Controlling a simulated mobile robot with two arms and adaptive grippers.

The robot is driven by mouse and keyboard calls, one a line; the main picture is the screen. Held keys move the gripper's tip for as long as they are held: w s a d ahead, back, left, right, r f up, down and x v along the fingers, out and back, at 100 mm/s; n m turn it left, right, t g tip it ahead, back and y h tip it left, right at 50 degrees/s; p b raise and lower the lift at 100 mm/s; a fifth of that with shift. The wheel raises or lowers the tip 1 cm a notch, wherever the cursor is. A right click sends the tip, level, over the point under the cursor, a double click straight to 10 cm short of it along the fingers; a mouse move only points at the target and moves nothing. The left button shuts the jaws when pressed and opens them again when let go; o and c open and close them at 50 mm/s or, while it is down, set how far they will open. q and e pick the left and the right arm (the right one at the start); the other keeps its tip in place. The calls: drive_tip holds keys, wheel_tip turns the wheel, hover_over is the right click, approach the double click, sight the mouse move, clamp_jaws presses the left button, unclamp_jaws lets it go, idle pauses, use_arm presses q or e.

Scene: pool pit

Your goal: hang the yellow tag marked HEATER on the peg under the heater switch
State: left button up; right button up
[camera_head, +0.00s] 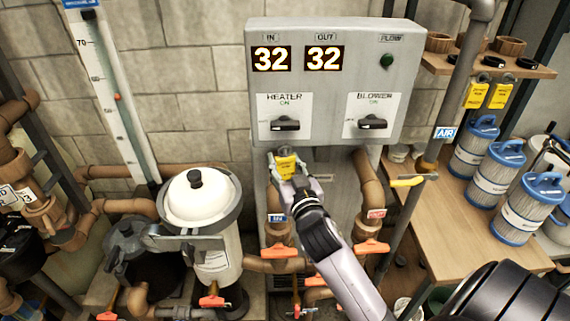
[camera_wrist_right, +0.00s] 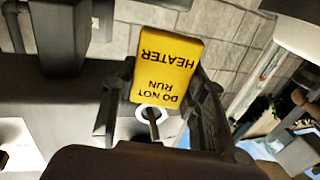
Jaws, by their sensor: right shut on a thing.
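My right gripper (camera_head: 285,160) is shut on the yellow tag (camera_head: 287,166), just below the control box (camera_head: 325,80) and under the heater switch (camera_head: 285,124). In the right wrist view the tag (camera_wrist_right: 165,68) reads HEATER and DO NOT RUN, upside down, between the two dark fingers (camera_wrist_right: 158,100). A pale ring (camera_wrist_right: 152,112) with a dark rod-like piece shows at the tag's lettered end. I cannot tell whether the peg passes through the ring. The peg is not clear in the head view. My left gripper is not in view.
The blower switch (camera_head: 372,122) is to the right on the same box. Two other yellow tags (camera_head: 476,95) (camera_head: 499,96) hang below the upper right shelf. A yellow-handled valve (camera_head: 407,182), pipes and a white-lidded filter (camera_head: 198,197) stand nearby. Blue-capped cartridges (camera_head: 488,175) stand on the right bench.

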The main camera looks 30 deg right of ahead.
idle(0.3)
drive_tip(key=o, duration=1.1)
drive_tip(key=v, duration=1.2)
drive_tip(key=shift+d, duration=0.1)
drive_tip(key=shift+f, duration=0.1)
